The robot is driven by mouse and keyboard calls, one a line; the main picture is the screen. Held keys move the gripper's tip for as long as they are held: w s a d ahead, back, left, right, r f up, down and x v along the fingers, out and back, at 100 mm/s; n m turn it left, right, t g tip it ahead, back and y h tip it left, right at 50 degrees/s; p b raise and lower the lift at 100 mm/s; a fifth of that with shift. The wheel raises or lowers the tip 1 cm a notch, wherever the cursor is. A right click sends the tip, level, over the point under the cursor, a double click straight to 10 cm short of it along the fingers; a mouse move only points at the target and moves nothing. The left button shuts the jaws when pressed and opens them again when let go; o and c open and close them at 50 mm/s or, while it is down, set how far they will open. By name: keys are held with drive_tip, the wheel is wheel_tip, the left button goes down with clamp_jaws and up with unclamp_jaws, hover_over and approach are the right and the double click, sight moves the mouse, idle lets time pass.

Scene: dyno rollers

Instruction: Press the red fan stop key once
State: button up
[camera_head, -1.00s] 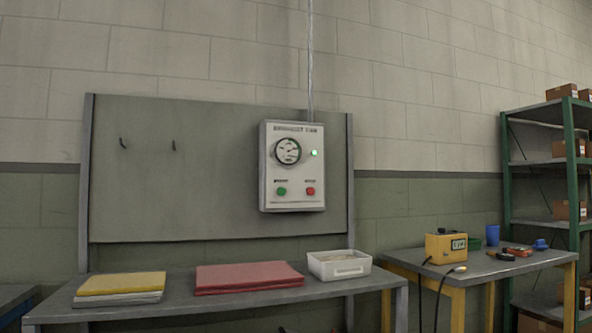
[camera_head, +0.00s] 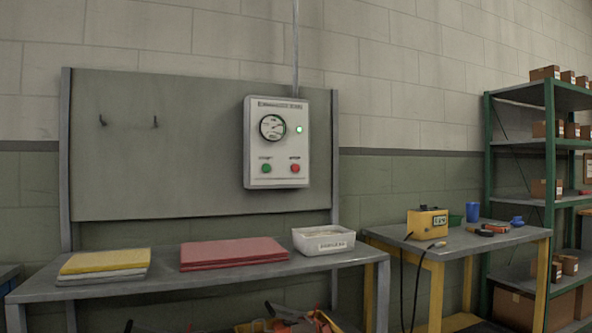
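The red key (camera_head: 295,168) is a small round button at the lower right of a pale control box (camera_head: 276,142) on the grey-green back panel. A green key (camera_head: 266,169) sits to its left. A round dial gauge (camera_head: 272,127) is above them, and a small green lamp (camera_head: 299,130) glows to the right of the gauge. The lettering on the box is too blurred to read surely. My gripper is not in this view.
A grey bench (camera_head: 215,277) stands below the box, with yellow (camera_head: 105,261) and red (camera_head: 233,252) stacks and a white bin (camera_head: 323,240). A yellow device (camera_head: 427,223) sits on a yellow-legged table (camera_head: 512,238). Green shelving (camera_head: 549,165) is at right.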

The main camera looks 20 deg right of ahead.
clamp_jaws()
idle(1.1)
